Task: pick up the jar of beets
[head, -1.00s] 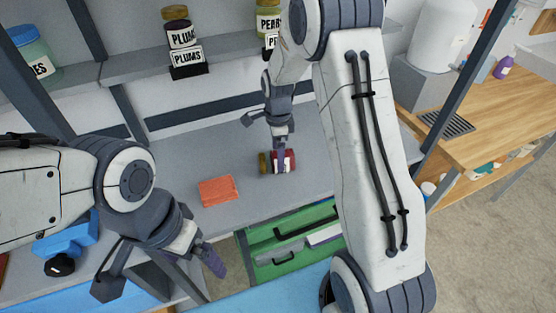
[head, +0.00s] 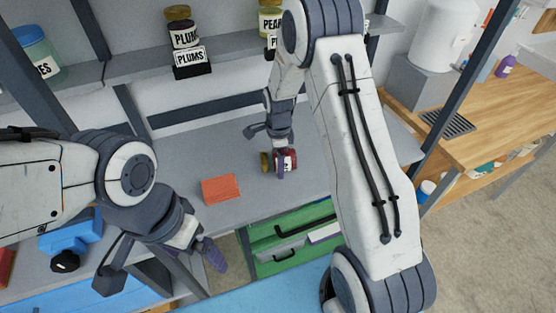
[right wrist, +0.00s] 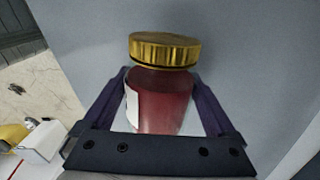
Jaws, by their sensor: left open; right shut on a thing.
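The jar of beets (head: 291,160) is dark red with a gold lid and a pale label. In the head view it lies on its side on the grey shelf surface. In the right wrist view the jar (right wrist: 165,98) sits between the two fingers, lid outward. My right gripper (head: 281,160) is shut on it, partly hiding it in the head view; it also shows in the right wrist view (right wrist: 160,110). My left gripper (head: 160,268) is open and empty at the lower left, well away from the jar.
An orange-red block (head: 220,188) lies left of the jar. A plums jar (head: 183,30) and a pears jar (head: 270,22) stand on the upper shelf (head: 130,70). A green drawer unit (head: 290,240) is below the surface. A blue object (head: 70,232) sits at the left.

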